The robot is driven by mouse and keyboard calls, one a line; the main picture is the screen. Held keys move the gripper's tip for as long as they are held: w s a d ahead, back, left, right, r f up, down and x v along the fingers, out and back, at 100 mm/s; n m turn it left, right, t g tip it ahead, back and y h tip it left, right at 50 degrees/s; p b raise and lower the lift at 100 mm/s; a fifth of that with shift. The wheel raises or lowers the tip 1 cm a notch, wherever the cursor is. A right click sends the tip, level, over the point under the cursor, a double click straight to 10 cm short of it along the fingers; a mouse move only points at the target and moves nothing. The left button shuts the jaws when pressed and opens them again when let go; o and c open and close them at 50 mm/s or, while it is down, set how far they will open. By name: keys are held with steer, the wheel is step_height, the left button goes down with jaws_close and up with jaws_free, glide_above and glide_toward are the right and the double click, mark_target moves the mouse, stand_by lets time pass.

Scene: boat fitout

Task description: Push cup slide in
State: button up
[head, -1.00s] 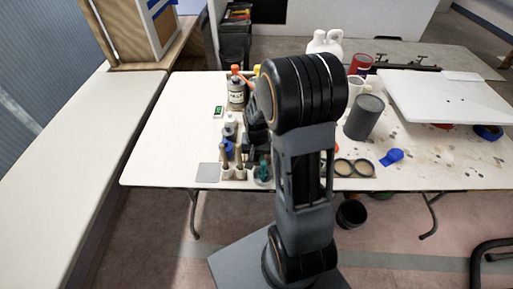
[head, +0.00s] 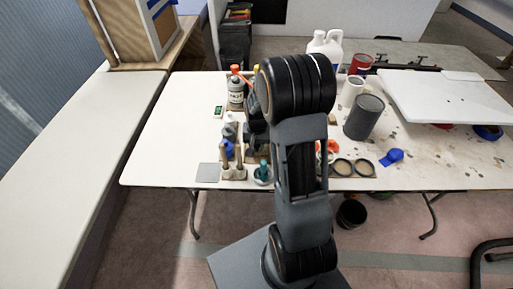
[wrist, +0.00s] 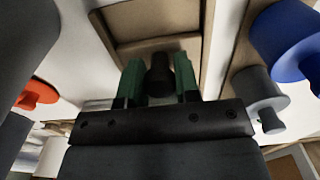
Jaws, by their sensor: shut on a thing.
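My gripper (wrist: 158,82) has green fingers shut on a dark knob (wrist: 159,70) in the wrist view. Just beyond the knob lies a tan wooden tray-like piece with a recess (wrist: 155,22), which looks like the cup slide. I cannot tell how far in it is, or whether the knob is fixed to it. In the head view my arm covers most of the gripper and this piece.
In the wrist view, a blue flanged part (wrist: 282,35) and a grey one (wrist: 258,88) stand at right, a red one (wrist: 38,92) at left. On the table (head: 160,130) are a grey can (head: 363,118), a white jug (head: 325,46) and bottles. The table's left is clear.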

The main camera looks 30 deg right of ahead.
steer(key=shift+w+d, duration=0.65)
steer(key=shift+w, duration=0.55)
steer(key=shift+w+d, duration=0.7)
steer(key=shift+w, duration=0.45)
steer(key=shift+w+d, duration=0.65)
steer(key=shift+w, duration=0.55)
steer(key=o, duration=1.6)
steer(key=shift+c, duration=0.2)
steer(key=shift+r, duration=0.15)
steer(key=shift+r+p, duration=2.6)
steer(key=shift+r, duration=0.8)
steer(key=s+a+r+n+t+p, duration=0.15)
steer(key=s+a+r+n, duration=0.25)
steer(key=s+a+r, duration=1.05)
steer(key=s+r+n+t, duration=0.2)
steer(key=s, duration=0.4)
steer(key=shift+s+a+r, duration=0.15)
steer(key=shift+s, duration=0.25)
